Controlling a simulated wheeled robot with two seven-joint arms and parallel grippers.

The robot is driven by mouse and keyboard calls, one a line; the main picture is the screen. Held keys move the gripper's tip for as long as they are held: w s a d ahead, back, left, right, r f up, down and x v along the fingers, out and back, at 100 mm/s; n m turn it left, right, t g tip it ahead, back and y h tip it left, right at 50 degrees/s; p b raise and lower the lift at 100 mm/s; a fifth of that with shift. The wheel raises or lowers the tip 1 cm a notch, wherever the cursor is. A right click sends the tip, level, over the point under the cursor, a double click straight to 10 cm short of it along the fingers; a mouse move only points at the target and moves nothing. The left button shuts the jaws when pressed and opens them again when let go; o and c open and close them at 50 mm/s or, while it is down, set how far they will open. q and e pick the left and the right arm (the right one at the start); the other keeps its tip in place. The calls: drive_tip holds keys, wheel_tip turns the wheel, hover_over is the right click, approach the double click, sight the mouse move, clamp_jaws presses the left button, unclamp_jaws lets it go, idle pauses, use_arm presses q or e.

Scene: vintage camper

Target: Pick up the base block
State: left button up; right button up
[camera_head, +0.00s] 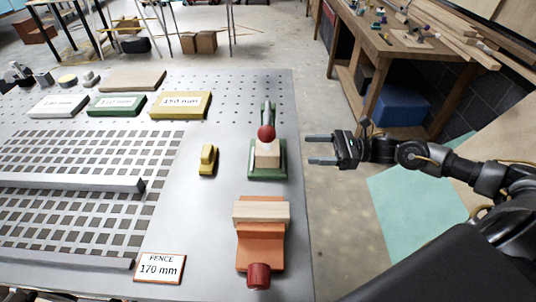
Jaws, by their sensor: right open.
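A long pale wooden block (262,212) lies across an orange vise-like fixture (259,247) with a red knob, near the table's right edge. A smaller pale wooden block (267,157) sits on a green fixture (267,174) behind it, under a red ball-shaped knob (266,133). I cannot tell which of them is the base block. My right gripper (309,150) is open and empty, its two fingers pointing left, just right of the green fixture and beyond the table edge in the picture. My left gripper is not in view.
The grey metal table (200,225) has a slotted area at left. A yellow object (208,160) stands left of the green fixture. Several labelled blocks, including a yellow one (180,105), lie at the back. A "FENCE 170 mm" sign (160,268) is at front. A wooden workbench (400,35) stands behind right.

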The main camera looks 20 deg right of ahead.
sight(277, 147)
drive_tip(key=p+x, duration=0.2)
drive_tip(key=x, duration=0.3)
drive_tip(key=shift+w+a+r, duration=0.1)
drive_tip(key=shift+w+a, duration=0.1)
drive_tip(key=shift+a, duration=0.2)
drive_tip(key=p+x, duration=0.3)
drive_tip(key=x, duration=0.1)
drive_tip(key=shift+w+a, duration=0.15)
drive_tip(key=shift+a, duration=0.3)
drive_tip(key=shift+c, duration=0.4)
drive_tip(key=c, duration=0.6)
